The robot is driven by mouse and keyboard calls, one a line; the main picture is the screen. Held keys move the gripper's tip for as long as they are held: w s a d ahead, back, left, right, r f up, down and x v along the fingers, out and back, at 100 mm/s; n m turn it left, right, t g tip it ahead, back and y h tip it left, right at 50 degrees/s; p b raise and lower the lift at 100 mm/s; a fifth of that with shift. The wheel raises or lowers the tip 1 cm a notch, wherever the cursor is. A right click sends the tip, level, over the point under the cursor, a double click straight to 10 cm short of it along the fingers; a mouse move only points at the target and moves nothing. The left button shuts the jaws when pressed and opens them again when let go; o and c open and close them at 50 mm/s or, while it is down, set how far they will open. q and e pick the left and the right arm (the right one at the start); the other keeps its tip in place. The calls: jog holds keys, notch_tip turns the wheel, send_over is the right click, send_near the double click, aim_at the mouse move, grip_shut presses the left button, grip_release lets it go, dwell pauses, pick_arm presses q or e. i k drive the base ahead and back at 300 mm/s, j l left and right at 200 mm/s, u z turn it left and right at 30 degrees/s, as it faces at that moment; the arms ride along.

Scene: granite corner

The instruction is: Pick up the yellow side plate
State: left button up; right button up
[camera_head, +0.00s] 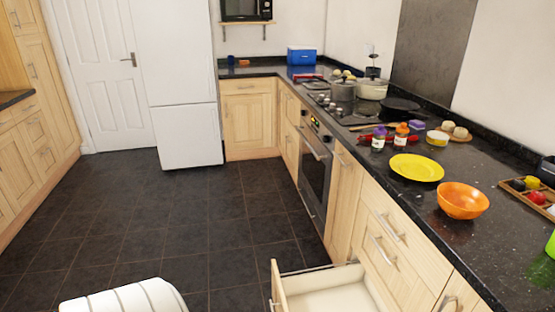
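The yellow side plate (416,167) lies flat on the dark granite counter (425,204) at the right, near the counter's front edge. Nothing rests on it. Neither of my grippers shows in the head view, so nothing is seen holding or touching the plate.
An orange bowl (462,200) stands just in front of the plate, with small jars (379,138) behind it. Pots (371,89) and a pan (399,105) stand farther back. A drawer (330,290) is pulled open below the counter. The tiled floor (190,230) is clear at the left.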

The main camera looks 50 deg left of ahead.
aim_at(415, 168)
jog(key=u, duration=1.55)
jog(key=i+j+u, duration=0.1)
jog(key=j, duration=0.2)
jog(key=i+j+u, duration=0.25)
jog(key=i+j, duration=0.4)
jog(key=i+j+u, duration=0.25)
jog(key=i+j, duration=0.4)
jog(key=i+z, duration=0.4)
jog(key=i+j+z, duration=0.15)
jog(key=z, duration=0.2)
jog(key=i+j+z, duration=0.25)
jog(key=z, duration=0.15)
jog(key=i+j+z, duration=0.45)
jog(key=z, duration=0.35)
jog(key=i+j+z, duration=0.15)
jog(key=z, duration=0.3)
jog(key=i+j+z, duration=0.1)
jog(key=z, duration=0.4)
jog(key=j+z, duration=0.25)
jog(key=z, duration=0.2)
